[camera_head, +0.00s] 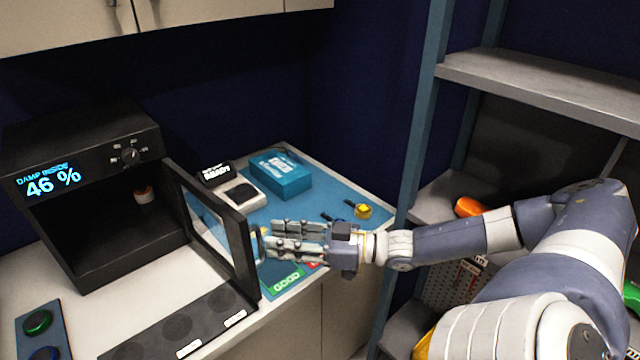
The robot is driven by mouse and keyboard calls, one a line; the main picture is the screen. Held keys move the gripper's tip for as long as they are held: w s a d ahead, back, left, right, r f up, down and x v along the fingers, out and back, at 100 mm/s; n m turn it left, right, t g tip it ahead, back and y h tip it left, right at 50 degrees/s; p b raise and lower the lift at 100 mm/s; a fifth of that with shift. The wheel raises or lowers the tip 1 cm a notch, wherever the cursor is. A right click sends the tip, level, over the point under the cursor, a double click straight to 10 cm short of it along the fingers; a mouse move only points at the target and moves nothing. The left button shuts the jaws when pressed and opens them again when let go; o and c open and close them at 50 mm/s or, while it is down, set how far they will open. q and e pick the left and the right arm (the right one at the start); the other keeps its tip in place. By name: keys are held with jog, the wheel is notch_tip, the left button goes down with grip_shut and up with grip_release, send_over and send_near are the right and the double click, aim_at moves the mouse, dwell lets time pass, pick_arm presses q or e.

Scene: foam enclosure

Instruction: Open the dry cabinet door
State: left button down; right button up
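The dry cabinet (100,262) is a black box on the counter at the left, its display reading "DAMP INSIDE 46 %". Its framed glass door (245,255) stands swung out wide to the right, and the inside shows. My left gripper is not in view.
A blue mat (338,196) behind the door holds a blue box (280,175), a small scale-like device (236,190) and a green "GOOD" label (286,281). A black strip with round recesses (178,327) lies before the cabinet. Shelving (540,80) stands at the right.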

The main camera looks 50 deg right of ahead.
jog(key=v, duration=0.7)
jog(key=shift+s, duration=0.15)
jog(key=shift+d, duration=0.1)
dwell(0.6)
